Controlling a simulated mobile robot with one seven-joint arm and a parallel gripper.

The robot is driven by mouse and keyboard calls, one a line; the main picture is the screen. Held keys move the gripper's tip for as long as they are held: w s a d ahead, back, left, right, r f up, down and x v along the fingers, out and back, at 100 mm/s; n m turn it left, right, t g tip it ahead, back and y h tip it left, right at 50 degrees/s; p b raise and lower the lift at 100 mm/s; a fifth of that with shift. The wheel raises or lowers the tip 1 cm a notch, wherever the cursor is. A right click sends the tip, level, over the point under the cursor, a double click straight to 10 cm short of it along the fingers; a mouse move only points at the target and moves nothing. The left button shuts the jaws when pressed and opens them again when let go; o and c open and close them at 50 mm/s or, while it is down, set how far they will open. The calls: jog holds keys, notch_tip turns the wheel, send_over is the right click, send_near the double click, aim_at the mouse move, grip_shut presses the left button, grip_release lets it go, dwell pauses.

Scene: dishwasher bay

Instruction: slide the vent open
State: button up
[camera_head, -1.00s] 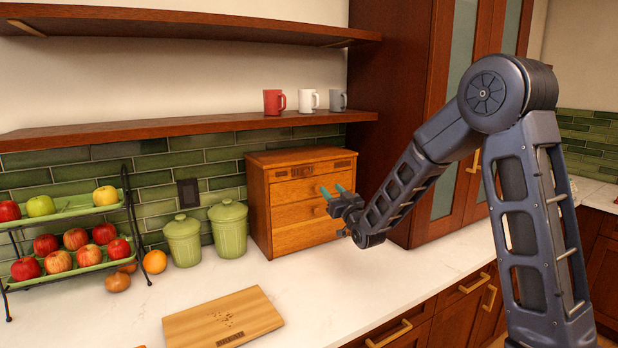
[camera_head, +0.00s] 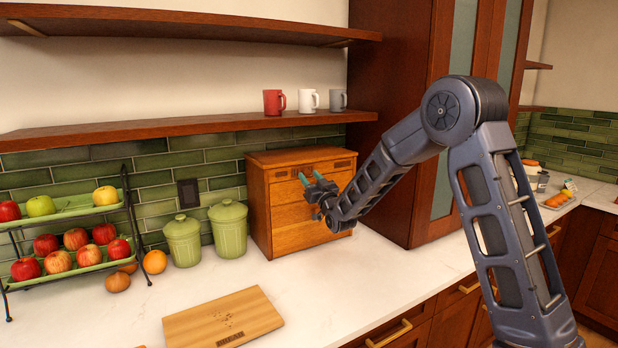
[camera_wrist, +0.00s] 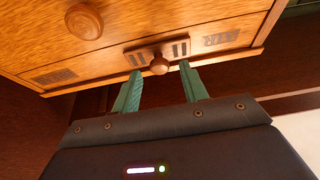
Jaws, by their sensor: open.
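The vent is a small slotted wooden slide (camera_wrist: 148,51) with a round knob (camera_wrist: 160,65), on the top front strip of a wooden drawer box. In the head view, the vent strip (camera_head: 294,173) shows just above my gripper (camera_head: 310,177). The wrist view shows the box upside down. There my gripper (camera_wrist: 160,68) is open, with one green finger on either side of the knob. The fingers look apart from the knob; whether the tips touch the slide cannot be told. Dark slots show on both sides of the knob.
The drawer box (camera_head: 283,240) stands against the green tile wall, with a drawer knob (camera_wrist: 84,21) near the vent. Two green canisters (camera_head: 228,230) stand to its left. A cutting board (camera_head: 222,318) lies in front. A tall cabinet (camera_head: 400,130) is at right.

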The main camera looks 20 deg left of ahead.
jog(key=shift+w+a+r, duration=0.25)
jog(key=shift+w+a, duration=0.15)
grip_shut()
jog(key=w+d, duration=0.6)
jog(key=shift+w+d, duration=0.15)
grip_release()
dwell(0.3)
jog(key=v, duration=1)
jog(key=shift+s+d, duration=0.25)
jog(key=shift+s, duration=0.05)
